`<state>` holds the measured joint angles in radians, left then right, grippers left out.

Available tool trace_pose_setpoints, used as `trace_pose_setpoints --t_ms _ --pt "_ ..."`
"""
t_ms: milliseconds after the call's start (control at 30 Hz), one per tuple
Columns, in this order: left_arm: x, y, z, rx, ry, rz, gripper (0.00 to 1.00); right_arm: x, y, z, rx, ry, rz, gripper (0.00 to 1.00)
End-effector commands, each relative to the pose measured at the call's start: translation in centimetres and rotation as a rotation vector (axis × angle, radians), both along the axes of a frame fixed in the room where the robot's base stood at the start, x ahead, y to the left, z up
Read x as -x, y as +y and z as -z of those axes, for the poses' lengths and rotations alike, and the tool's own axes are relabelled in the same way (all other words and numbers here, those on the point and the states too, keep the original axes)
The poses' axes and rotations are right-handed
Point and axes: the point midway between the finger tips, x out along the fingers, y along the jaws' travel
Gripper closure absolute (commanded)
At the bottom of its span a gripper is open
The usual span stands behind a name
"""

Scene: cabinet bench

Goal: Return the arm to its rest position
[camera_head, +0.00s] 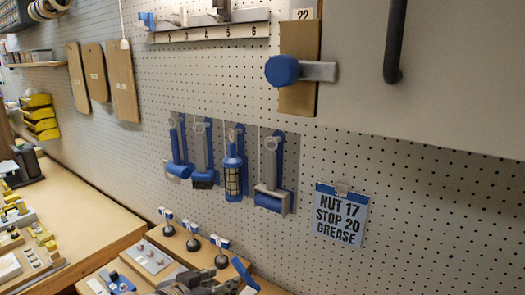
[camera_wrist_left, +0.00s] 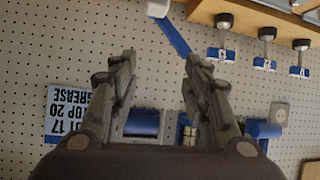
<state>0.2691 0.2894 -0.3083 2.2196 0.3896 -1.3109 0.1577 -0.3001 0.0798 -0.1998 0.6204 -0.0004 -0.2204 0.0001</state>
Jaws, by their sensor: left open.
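My left gripper (camera_head: 205,284) shows at the bottom edge of the head view, partly cut off, low in front of the bench. In the left wrist view, which shows the scene upside down, its two dark fingers (camera_wrist_left: 160,65) are spread apart. Nothing is between the fingertips; the pegboard (camera_wrist_left: 60,40) lies behind them. My right gripper does not show in either view.
The bench (camera_head: 205,250) carries several small tagged knobs (camera_head: 192,243) and a white plate (camera_head: 145,255). Tools (camera_head: 233,172) hang on the pegboard beside a sign (camera_head: 340,215). A cabinet door with a dark handle (camera_head: 395,40) is at upper right.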

Motion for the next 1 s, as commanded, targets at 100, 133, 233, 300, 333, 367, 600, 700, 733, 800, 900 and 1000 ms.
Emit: trace_pose_setpoints --t_ms 100,133,233,300,333,367,600,700,733,800,900,1000 --pt "3.0 1.2 4.4 -0.029 0.091 -0.036 0.56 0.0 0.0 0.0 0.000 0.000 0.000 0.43" --pt "3.8 1.5 5.4 -0.038 0.113 -0.046 0.56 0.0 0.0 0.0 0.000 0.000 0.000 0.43" --pt "6.6 2.7 8.6 -0.069 0.185 -0.077 0.56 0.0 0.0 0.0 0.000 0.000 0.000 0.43" --pt "8.7 3.5 10.7 -0.091 0.239 -0.098 0.56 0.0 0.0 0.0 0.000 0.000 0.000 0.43" --pt "9.6 3.9 11.5 -0.102 0.262 -0.106 0.56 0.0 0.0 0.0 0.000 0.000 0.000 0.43" --pt "10.6 4.3 12.3 -0.112 0.285 -0.116 0.56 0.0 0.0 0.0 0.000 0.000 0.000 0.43" --pt "18.8 7.4 17.7 -0.199 0.473 -0.188 0.56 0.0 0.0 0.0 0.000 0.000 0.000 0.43" --pt "22.1 8.7 19.2 -0.235 0.544 -0.213 0.56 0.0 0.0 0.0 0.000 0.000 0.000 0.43" --pt "23.0 9.0 19.6 -0.245 0.565 -0.219 0.56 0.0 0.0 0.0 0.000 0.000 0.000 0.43" --pt "25.1 9.8 20.3 -0.269 0.609 -0.235 0.56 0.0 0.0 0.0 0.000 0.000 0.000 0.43" --pt "28.2 10.9 21.1 -0.303 0.674 -0.255 0.56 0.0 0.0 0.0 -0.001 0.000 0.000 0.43" --pt "27.2 10.7 23.9 -0.306 0.680 -0.251 0.56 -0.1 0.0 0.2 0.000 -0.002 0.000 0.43"
